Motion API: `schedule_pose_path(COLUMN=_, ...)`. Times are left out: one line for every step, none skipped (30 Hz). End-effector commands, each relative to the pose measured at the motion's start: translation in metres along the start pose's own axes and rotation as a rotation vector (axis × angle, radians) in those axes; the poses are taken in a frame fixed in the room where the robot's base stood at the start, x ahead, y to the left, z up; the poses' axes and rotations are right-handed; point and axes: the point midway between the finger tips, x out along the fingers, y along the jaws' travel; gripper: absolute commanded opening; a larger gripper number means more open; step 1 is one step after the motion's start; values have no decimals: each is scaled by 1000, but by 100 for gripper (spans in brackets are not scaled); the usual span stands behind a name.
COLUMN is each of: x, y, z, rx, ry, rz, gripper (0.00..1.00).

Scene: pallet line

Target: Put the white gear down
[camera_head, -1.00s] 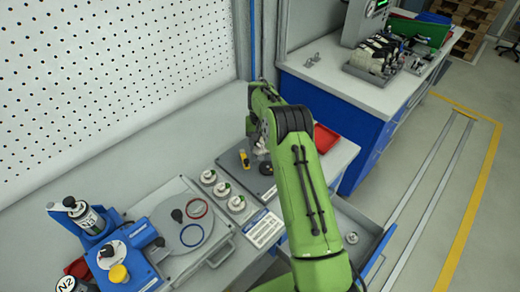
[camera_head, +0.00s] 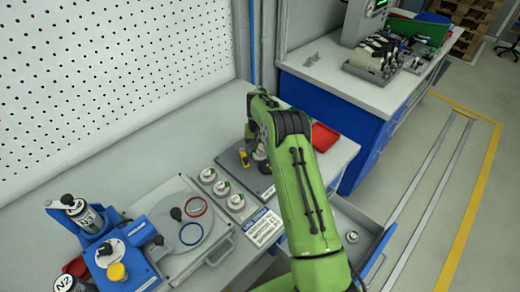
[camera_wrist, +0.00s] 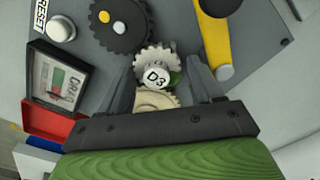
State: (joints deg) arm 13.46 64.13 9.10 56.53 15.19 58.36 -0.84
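The white gear (camera_wrist: 155,60), with a round cap marked D3, is between the two fingers of my gripper (camera_wrist: 161,72) in the wrist view. The finger tips stand on either side of the cap. Whether they touch it is not clear. A cream gear (camera_wrist: 155,100) shows just below the cap, partly hidden by the gripper. A dark gear (camera_wrist: 120,25) sits on the grey plate (camera_wrist: 250,60) close to the white gear. In the head view my gripper (camera_head: 258,152) is low over this plate, mostly hidden by my arm.
A yellow handle (camera_wrist: 214,45) stands close to the right finger. A reset button (camera_wrist: 61,29), a small display (camera_wrist: 58,85) and a red bin (camera_head: 323,137) are nearby. Several capped gears (camera_head: 221,187) sit left of the plate, by a label card (camera_head: 263,227). An open drawer (camera_head: 365,237) is below.

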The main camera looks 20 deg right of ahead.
Motion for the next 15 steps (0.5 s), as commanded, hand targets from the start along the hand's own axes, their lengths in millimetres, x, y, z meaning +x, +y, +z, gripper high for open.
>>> schedule_pose_path(x=4, y=5, z=2, rx=9, ry=-10, rz=8, gripper=80)
schedule_pose_path(x=5, y=5, z=2, rx=10, ry=-10, rz=9, gripper=80)
schedule_pose_path(x=5, y=6, z=2, rx=11, ry=-11, rz=10, gripper=80)
schedule_pose_path(x=5, y=6, z=2, rx=11, ry=-11, rz=10, gripper=80)
schedule_pose_path(x=5, y=6, z=2, rx=12, ry=-12, rz=10, gripper=80)
schedule_pose_path(x=5, y=7, z=2, rx=12, ry=-12, rz=11, gripper=80)
schedule_pose_path(x=5, y=7, z=2, rx=13, ry=-13, rz=11, gripper=80)
schedule_pose_path(x=3, y=7, z=2, rx=14, ry=-13, rz=12, gripper=80)
schedule_pose_path(x=0, y=8, z=2, rx=15, ry=-13, rz=12, gripper=80)
schedule_pose_path(x=-5, y=8, z=3, rx=15, ry=-14, rz=13, gripper=80)
schedule_pose_path(x=-10, y=8, z=2, rx=15, ry=-13, rz=12, gripper=80)
schedule_pose_path(x=-19, y=7, z=1, rx=15, ry=-8, rz=11, gripper=80)
schedule_pose_path(x=-26, y=7, z=1, rx=14, ry=-7, rz=11, gripper=80)
schedule_pose_path(x=-35, y=6, z=0, rx=13, ry=-4, rz=10, gripper=80)
schedule_pose_path(x=-46, y=6, z=0, rx=13, ry=-4, rz=10, gripper=80)
